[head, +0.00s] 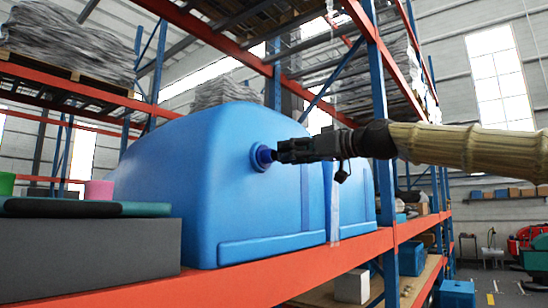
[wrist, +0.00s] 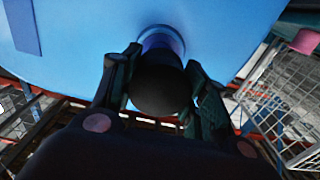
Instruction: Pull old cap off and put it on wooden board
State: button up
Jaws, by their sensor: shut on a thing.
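The blue tank (head: 190,165) sits on an orange shelf and has a round blue neck on its face. My gripper (head: 275,155) reaches in from the right, level with the neck, its fingers closed around the cap. In the wrist view my gripper (wrist: 160,95) has one finger on each side of a dark rounded cap (wrist: 160,88). The cap lines up with the blue neck (wrist: 162,42) on the tank; I cannot tell whether it is still seated. I cannot clearly make out the wooden board; a tan surface (head: 408,288) shows on the lower shelf.
A grey box (head: 90,255) with a dark green pad (head: 85,208) stands left of the tank. A pink cup (head: 99,190) is behind it. The blue rack upright (head: 380,110) stands close to my arm. A white box (head: 352,286) is on the lower shelf.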

jog(key=shift+s+d, duration=0.1)
jog(key=shift+d, duration=0.05)
jog(key=b+v, duration=0.5)
jog(key=v, duration=1.7)
jog(key=shift+b, duration=0.4)
dwell(0.3)
dwell(0.4)
